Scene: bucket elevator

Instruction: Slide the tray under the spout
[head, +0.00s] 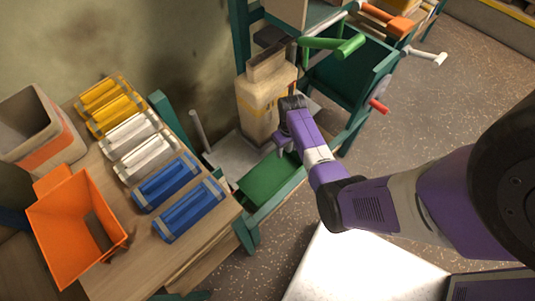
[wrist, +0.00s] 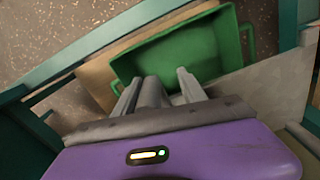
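The green tray (wrist: 215,48) is a shallow open box with a loop handle at each end. In the head view the tray (head: 268,177) lies low in the teal frame, just below the beige housing, and looks empty. My gripper (wrist: 158,82) has its fingers apart, with their tips over the tray's near edge. I cannot tell whether they touch it. In the head view my gripper (head: 284,145) hangs beside the beige housing (head: 258,108), above the tray. I cannot make out the spout clearly.
A wooden table (head: 145,250) on the left holds yellow, white and blue ribbed blocks and an orange bin (head: 75,225). A green lever (head: 335,45) and a red handle (head: 379,106) stick out from the frame. Speckled floor (head: 430,110) is open on the right.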

